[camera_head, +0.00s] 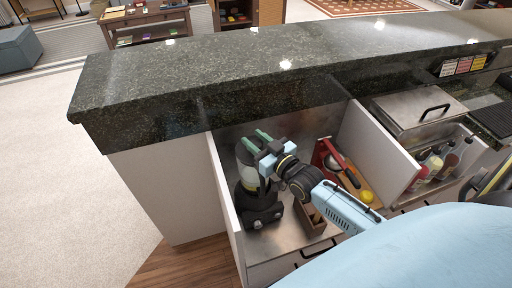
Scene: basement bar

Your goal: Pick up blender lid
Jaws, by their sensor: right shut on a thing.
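A blender (246,165) with a clear jar and a black base (262,208) stands upright on the metal counter, in the corner by the left panel. My right gripper (256,139) is over the top of the jar, with its two green fingers shut on the blender lid. The lid is mostly hidden by the fingers and the gripper body. I cannot tell whether it still touches the jar. My left gripper is not in view.
A dark granite ledge (230,75) runs behind the counter. Right of the blender are a wooden box (312,220), a red holder (322,152), and a cutting board with a lemon (367,196). Bottles (433,163) stand beyond a white divider (378,150).

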